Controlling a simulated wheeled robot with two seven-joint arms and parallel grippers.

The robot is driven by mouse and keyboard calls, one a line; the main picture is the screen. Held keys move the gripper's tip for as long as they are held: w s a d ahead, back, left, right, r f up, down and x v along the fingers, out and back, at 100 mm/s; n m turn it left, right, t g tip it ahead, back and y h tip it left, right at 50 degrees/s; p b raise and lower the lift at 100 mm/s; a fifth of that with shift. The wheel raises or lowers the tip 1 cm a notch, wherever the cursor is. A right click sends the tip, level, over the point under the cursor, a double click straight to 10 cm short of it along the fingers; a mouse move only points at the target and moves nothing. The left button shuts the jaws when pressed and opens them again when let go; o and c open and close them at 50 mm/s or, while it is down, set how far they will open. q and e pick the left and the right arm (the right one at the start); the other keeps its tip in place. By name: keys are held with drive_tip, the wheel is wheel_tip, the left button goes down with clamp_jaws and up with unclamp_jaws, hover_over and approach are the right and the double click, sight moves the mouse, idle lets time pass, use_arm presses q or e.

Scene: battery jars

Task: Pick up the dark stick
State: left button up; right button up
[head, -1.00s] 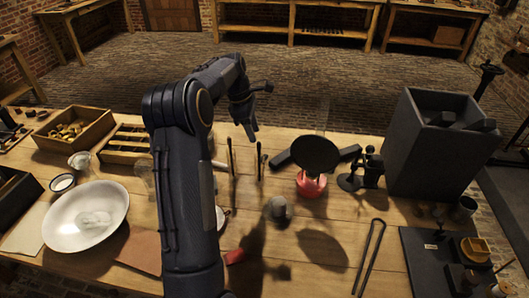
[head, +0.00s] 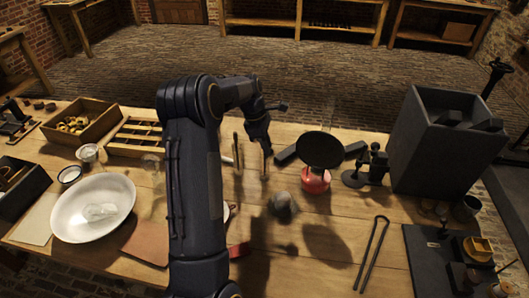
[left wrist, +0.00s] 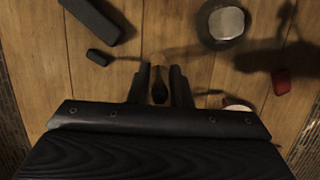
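A thin upright stick (head: 263,166) stands on the table just below my left gripper (head: 264,150), which has come down over its top. In the left wrist view a dark stick end (left wrist: 159,93) lies between the two fingers (left wrist: 159,76); gaps show on both sides, so the fingers look open and not closed on it. A second thin upright stick (head: 238,152) stands just to the left in the head view. I cannot tell from colour alone which is the darker. My right gripper is not in view.
A grey rounded lump (head: 283,206) and a red piece (head: 238,250) lie in front. A black disc on a red base (head: 316,181) stands to the right, with a dark bar (head: 286,155) beside it. A white bowl (head: 85,223) and wooden tray (head: 137,137) are to the left.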

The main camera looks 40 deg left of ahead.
use_arm(q)
clamp_jaws()
drive_tip(key=shift+r, duration=0.15)
